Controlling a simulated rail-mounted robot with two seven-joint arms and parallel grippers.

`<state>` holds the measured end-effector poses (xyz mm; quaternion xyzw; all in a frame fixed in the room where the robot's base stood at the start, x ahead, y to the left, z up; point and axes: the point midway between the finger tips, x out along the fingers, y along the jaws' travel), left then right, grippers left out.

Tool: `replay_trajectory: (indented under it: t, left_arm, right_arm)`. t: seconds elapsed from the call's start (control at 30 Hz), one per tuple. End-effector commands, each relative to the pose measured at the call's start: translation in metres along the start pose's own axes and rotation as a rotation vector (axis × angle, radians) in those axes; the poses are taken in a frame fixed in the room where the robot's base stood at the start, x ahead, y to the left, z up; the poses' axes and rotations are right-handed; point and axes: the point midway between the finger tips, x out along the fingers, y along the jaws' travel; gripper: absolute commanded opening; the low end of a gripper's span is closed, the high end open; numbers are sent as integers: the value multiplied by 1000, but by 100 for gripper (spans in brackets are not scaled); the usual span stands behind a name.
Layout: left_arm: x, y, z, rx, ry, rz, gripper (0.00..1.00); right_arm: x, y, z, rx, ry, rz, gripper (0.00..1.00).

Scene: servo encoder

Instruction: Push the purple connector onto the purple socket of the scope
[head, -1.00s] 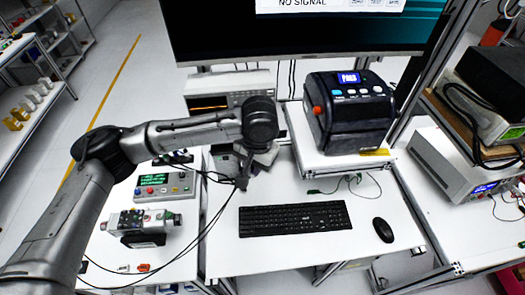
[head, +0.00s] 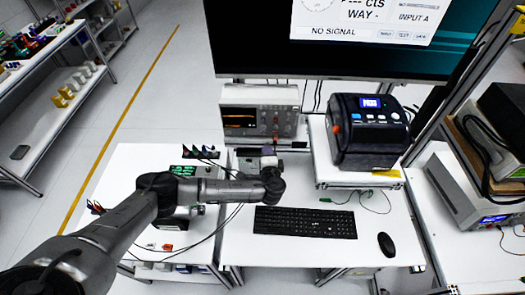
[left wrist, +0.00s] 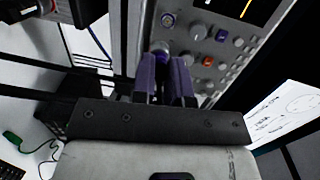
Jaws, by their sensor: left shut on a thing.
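The scope (head: 260,118) stands at the back of the desk, its front panel with a lit screen and knobs facing me. My left gripper (head: 268,153) is in front of the scope's lower front. In the left wrist view its fingers (left wrist: 164,72) are shut on the purple connector (left wrist: 161,47), whose end points toward the purple socket. The fingers hide most of the connector, and I cannot tell whether it touches the socket. My right gripper is not in view.
A black label printer (head: 368,130) stands right of the scope on a raised white shelf. A keyboard (head: 305,222) and mouse (head: 386,245) lie on the desk. A large monitor (head: 350,40) hangs above. Dark cables trail below my left arm.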

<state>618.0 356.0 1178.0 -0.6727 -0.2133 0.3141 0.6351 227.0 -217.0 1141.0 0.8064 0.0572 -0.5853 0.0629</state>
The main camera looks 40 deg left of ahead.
Motion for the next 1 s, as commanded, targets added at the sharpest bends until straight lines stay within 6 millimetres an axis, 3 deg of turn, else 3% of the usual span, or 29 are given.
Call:
replay_trajectory:
  t: [0.4, 1.0]
  left_arm:
    - [4, 6, 17, 5, 99, -149, 0]
    - [34, 2, 14, 5, 101, -154, 0]
  right_arm:
    - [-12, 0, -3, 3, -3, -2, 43]
    - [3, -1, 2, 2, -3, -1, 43]
